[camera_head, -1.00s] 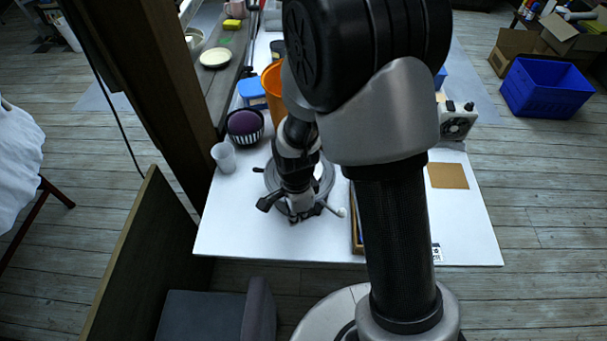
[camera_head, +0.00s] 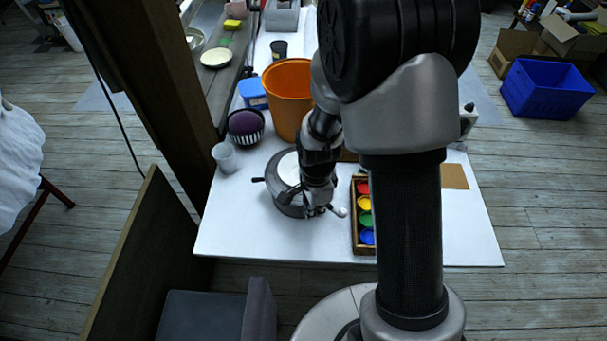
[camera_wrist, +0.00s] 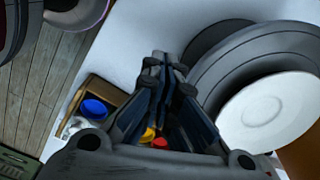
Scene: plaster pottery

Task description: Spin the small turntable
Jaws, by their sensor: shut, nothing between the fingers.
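The small turntable (camera_head: 284,197) is a grey round wheel on the white table, with a paler white disc (camera_head: 289,167) on top. In the wrist view the turntable (camera_wrist: 219,70) fills the right side, and the white disc (camera_wrist: 268,113) shows on it. My gripper (camera_head: 317,210) is low at the turntable's front right edge. In the wrist view my gripper (camera_wrist: 163,62) has its fingers together and empty, beside the grey rim. I cannot tell whether they touch it. My wrist hides part of the turntable's right side in the head view.
A wooden paint box (camera_head: 356,240) with coloured pots stands close on the right. An orange bucket (camera_head: 287,92) stands behind the turntable. A dark basket with a purple ball (camera_head: 244,123) and a translucent cup (camera_head: 225,158) stand back left. The table's front left is clear.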

